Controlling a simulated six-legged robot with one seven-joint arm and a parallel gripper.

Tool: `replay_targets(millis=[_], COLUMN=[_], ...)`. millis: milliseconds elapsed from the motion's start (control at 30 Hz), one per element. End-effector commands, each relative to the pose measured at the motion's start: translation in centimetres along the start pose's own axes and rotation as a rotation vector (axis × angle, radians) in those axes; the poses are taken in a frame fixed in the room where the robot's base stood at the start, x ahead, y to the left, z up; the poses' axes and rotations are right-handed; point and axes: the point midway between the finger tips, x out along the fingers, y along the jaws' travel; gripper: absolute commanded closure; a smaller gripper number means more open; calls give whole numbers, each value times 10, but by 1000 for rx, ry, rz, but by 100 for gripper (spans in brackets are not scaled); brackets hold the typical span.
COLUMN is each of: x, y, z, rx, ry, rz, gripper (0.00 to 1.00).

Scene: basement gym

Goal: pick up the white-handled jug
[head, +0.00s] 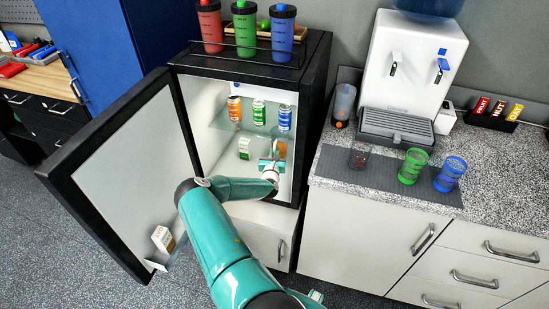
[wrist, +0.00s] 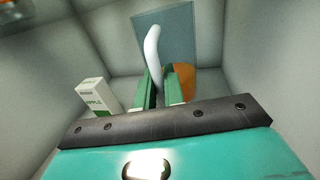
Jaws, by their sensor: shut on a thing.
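The white-handled jug (head: 281,149) stands inside the open fridge, below the glass shelf, and shows as an orange shape partly hidden by my gripper (head: 272,166). In the wrist view, its curved white handle (wrist: 152,56) rises between the two green fingers of my gripper (wrist: 160,87). The fingers are shut on the handle. The orange part of the jug shows behind the right finger. Whether the jug's base touches the fridge floor is hidden.
An apple carton (wrist: 93,96) stands close left of my gripper; it shows in the head view (head: 244,148). Several cans (head: 259,112) stand on the shelf above. The fridge door (head: 130,180) is open to the left. Fridge walls enclose the gripper. Cups (head: 412,165) stand on the right counter.

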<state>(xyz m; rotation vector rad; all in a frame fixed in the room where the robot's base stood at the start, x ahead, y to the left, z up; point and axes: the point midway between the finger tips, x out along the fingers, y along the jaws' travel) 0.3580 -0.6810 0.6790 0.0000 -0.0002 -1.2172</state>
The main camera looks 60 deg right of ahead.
Motion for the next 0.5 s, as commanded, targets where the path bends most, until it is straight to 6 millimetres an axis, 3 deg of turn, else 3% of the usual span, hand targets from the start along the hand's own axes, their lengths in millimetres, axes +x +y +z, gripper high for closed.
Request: replay_targets(millis=[100, 500], x=[-1, -24], y=[3, 46], z=[12, 10], rx=[0, 0], ry=[-1, -2], rz=[1, 2], gripper=[100, 100])
